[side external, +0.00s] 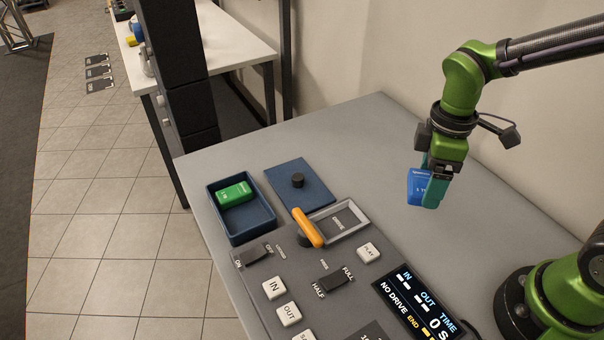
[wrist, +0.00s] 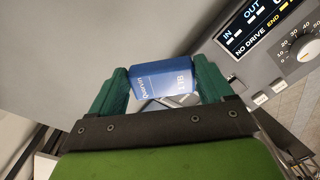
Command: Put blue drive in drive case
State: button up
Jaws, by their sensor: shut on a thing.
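The blue drive (side external: 418,186) is held in the air between the fingers of my gripper (side external: 436,188), above the right part of the table. In the wrist view the blue drive (wrist: 164,80) shows its printed label, with a green finger of my gripper (wrist: 165,85) on each side. The drive case (side external: 242,224) is an open dark blue box at the left of the panel. A green drive (side external: 234,194) lies inside it near the far end. Its dark blue lid (side external: 314,186) with a black knob lies flat on the table beside it.
A control panel (side external: 262,268) has a drive slot (side external: 340,219) with an orange lever (side external: 308,228), switches, white buttons and a screen (side external: 418,306) reading "NO DRIVE". The grey table (side external: 375,130) is clear behind the lid and slot.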

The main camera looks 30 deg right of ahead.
jog(key=shift+s+a+f+n, duration=0.25)
jog(key=shift+s+f+n, duration=0.6)
jog(key=shift+f+n, duration=0.9)
jog(key=shift+s+a+f+n, duration=0.2)
jog(key=shift+s+f+n, duration=0.8)
jog(key=shift+f, duration=1.3)
jog(key=shift+s+a+f+n, duration=0.25)
jog(key=shift+s+f+n, duration=0.4)
jog(key=shift+f+n, duration=1.2)
jog(key=shift+f, duration=0.25)
jog(key=o, duration=1)
jog(key=shift+f, duration=0.1)
jog(key=shift+o, duration=0.2)
